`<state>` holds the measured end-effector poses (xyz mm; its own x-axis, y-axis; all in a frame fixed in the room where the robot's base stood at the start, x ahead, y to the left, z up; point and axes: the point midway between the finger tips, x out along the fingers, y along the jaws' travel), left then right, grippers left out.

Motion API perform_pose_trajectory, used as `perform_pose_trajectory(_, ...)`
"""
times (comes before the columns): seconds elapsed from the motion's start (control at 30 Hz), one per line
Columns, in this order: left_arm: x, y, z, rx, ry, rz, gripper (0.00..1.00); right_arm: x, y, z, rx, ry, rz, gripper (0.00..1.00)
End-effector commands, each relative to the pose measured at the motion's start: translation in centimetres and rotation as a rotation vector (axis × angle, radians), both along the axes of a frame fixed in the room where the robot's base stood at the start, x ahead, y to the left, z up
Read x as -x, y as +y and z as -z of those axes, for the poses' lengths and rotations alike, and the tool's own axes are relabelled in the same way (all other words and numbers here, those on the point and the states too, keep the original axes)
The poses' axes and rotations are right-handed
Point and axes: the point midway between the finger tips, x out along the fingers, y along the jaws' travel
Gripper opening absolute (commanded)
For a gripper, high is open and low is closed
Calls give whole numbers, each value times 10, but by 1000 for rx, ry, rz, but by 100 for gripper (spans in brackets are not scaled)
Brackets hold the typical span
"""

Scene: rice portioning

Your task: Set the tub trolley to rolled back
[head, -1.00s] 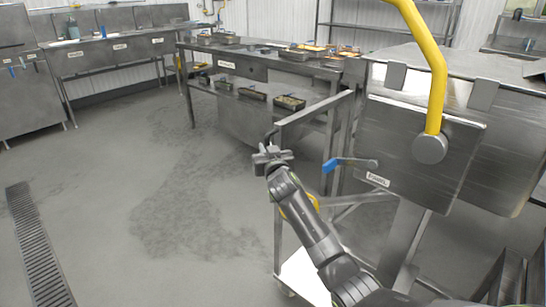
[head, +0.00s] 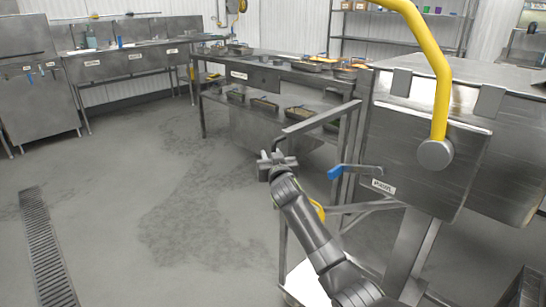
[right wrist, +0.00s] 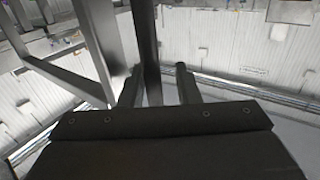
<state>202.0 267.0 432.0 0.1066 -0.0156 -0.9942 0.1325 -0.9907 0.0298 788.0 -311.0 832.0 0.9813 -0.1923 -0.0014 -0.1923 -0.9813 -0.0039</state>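The tub trolley, as far as I can tell, is the grey metal frame (head: 322,117) with a raised push handle and a pale low shelf (head: 305,284), standing beside the kettle. My right gripper (head: 277,163) is at the frame's near left upright, just below the handle corner. In the right wrist view my right gripper's fingers (right wrist: 159,88) are apart, with a dark metal post (right wrist: 147,45) between them. A gap shows on the post's right side. My arm hides part of the trolley's lower frame. My left gripper is not in view.
A big steel kettle (head: 420,150) with a yellow pipe (head: 441,85) and a blue-handled lever (head: 345,171) stands close on the right. A steel table (head: 265,75) with trays is behind. Open floor (head: 130,180) lies left, with a drain grate (head: 45,245).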

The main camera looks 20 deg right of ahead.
Motion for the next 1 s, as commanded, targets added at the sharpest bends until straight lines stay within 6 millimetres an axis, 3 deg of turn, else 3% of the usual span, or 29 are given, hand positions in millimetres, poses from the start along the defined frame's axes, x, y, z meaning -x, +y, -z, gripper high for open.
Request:
perform_pose_trajectory(0.47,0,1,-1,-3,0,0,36,9,0,-1,3,0,2,33)
perform_pose_trajectory(1.0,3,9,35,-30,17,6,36,90,17,-1,1,0,1,33)
